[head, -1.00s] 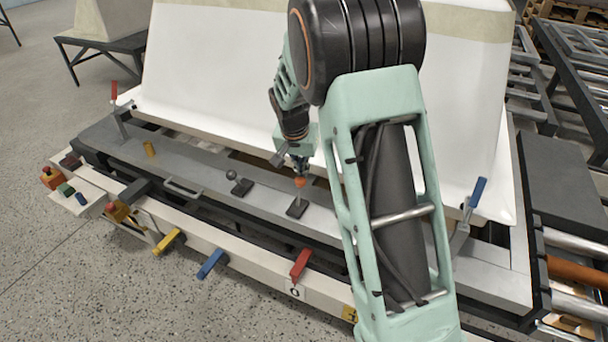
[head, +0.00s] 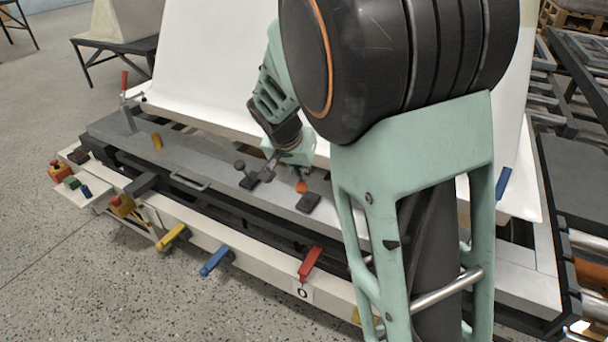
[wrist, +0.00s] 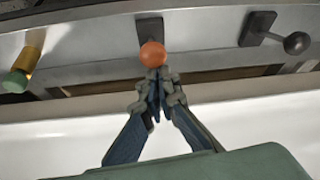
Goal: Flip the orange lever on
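The orange lever shows as an orange ball knob (head: 301,187) by its dark base plate (head: 308,203) on the grey rail. In the wrist view the orange knob (wrist: 152,54) sits at the near edge of its base (wrist: 149,30), and its stem is hidden. My gripper (wrist: 157,76) has its fingers brought together, tips at the near side of the knob, touching it or very close. The fingers look shut, with nothing clearly between them. In the head view my gripper (head: 302,169) is just above the knob, partly hidden by my arm.
A black-knobbed lever (head: 239,164) stands left of the orange one. A yellow cylinder (head: 157,141) and a metal handle (head: 188,182) are farther left. Red (head: 310,262), blue (head: 215,261) and yellow (head: 173,237) handles line the front beam. A white tub shell (head: 215,60) rises behind.

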